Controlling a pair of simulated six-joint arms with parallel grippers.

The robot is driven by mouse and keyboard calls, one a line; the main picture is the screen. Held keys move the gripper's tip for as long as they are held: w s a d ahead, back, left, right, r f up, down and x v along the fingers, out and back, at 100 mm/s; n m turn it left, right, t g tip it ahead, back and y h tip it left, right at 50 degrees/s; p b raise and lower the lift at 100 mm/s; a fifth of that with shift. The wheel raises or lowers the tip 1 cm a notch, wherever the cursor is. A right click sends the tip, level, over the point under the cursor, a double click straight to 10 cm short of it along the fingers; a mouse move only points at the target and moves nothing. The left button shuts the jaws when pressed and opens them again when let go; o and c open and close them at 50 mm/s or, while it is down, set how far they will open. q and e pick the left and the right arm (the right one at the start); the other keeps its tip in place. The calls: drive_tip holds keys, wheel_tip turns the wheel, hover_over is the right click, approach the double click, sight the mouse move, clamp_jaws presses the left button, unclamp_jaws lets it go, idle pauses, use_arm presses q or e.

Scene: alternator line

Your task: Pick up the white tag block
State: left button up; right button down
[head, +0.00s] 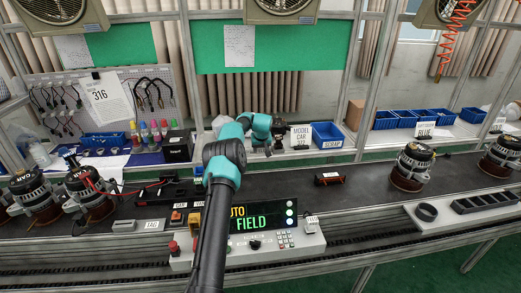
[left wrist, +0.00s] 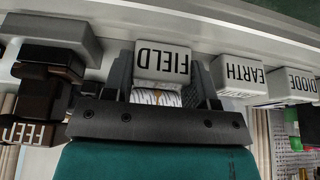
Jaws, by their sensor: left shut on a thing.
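My left gripper (left wrist: 165,82) is shut on a white tag block (left wrist: 162,62) marked FIELD, which sits between its two grey fingers in the left wrist view. The lettering appears upside down there. A pale striped piece (left wrist: 158,98) with an orange mark shows between the fingers; I cannot tell what it is. In the head view my left arm reaches up over the bench, with its dark gripper end (head: 280,131) near the back shelf. The held block cannot be made out there. My right gripper is not in view.
White blocks marked EARTH (left wrist: 238,76) and DIODE (left wrist: 293,87) stand beside the held block. A dark brown part (left wrist: 45,90) is on the other side. The control panel (head: 310,243) stands at the front; alternators (head: 411,167) stand on the bench. Bare bench lies right of centre.

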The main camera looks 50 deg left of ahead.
use_arm(q)
drive_tip(key=shift+r, duration=1.65)
drive_tip(key=shift+s+r, duration=0.1)
drive_tip(key=shift+r, duration=0.05)
drive_tip(key=s+d+r, duration=0.1)
drive_tip(key=s+d, duration=0.9)
drive_tip(key=d, duration=0.2)
drive_tip(key=shift+s+r, duration=0.2)
drive_tip(key=shift+d, duration=0.1)
drive_tip(key=s+d+n+g, duration=0.5)
drive_tip(key=s+d+n, duration=0.2)
drive_tip(key=n, duration=0.8)
drive_tip(key=shift+s+d+f+n+g, duration=0.25)
drive_tip(key=shift+d+f+n+g, duration=0.2)
drive_tip(key=shift+d, duration=0.15)
